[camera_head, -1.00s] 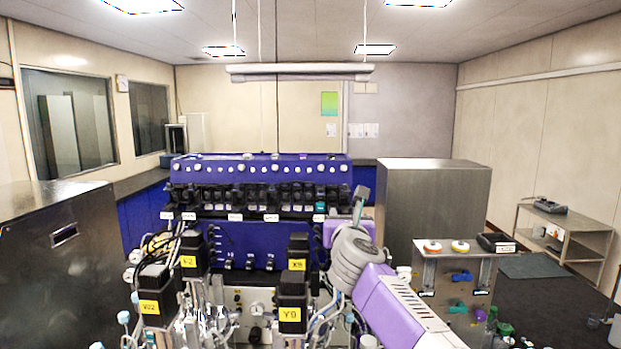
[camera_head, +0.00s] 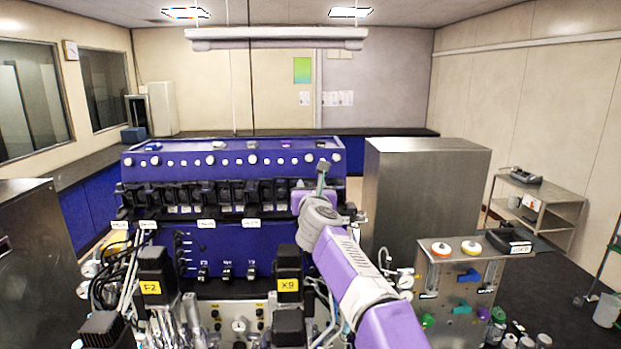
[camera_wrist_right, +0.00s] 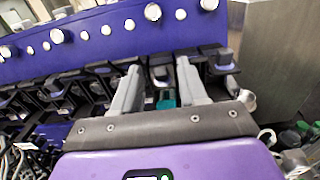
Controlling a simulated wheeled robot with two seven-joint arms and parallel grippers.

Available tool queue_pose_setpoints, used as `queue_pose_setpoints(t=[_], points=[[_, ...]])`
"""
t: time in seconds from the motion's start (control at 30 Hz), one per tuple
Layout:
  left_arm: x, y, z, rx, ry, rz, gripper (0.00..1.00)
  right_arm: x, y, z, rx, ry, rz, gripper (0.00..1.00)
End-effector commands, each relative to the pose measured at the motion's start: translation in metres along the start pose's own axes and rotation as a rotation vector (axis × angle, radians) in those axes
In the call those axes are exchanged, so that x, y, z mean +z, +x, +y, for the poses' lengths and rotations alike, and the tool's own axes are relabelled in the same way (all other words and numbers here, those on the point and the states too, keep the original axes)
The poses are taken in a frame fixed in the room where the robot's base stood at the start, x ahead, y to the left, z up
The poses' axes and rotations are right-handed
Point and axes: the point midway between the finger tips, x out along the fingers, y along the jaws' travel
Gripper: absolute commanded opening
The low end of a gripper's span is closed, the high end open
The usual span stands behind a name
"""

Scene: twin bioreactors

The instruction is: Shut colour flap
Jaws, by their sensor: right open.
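A row of black pump heads with flaps (camera_head: 220,194) runs along the front of the purple bioreactor cabinet (camera_head: 225,165). One teal piece, probably the colour flap (camera_wrist_right: 166,102), shows low between my right fingers in the right wrist view. It is mostly hidden, and I cannot tell how far open it stands. My right gripper (camera_wrist_right: 160,85) is open, its two grey fingers either side of the teal piece in the picture. Contact cannot be told. In the head view my right gripper (camera_head: 322,178) is in front of the row's right end and hides that part. My left gripper is not in view.
Black motor units with yellow labels (camera_head: 150,287) and tubing stand low in front. A steel cabinet (camera_head: 425,200) stands right of the bioreactor. A steel panel with coloured valves (camera_head: 455,290) is at the lower right. A steel box (camera_head: 35,250) is at the left.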

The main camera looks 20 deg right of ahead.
Motion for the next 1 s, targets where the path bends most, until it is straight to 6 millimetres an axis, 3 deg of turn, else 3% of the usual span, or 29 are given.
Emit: queue_pose_setpoints(t=[0.17,0.47,0.7,0.87,1.0], points=[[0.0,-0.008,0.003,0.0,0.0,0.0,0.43,0.001,0.011,0.0,0.0,-0.001,0.0,0.43],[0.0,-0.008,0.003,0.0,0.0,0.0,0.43,-0.001,0.013,0.0,0.001,0.0,0.0,0.43],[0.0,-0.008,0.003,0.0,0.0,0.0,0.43,-0.001,0.013,0.0,0.001,0.0,0.0,0.06],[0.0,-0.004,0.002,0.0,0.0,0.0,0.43,-0.002,0.013,0.0,0.001,0.0,-0.007,0.04],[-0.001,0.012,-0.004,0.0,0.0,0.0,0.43,-0.006,0.013,0.0,0.001,0.002,-0.04,0.04]])
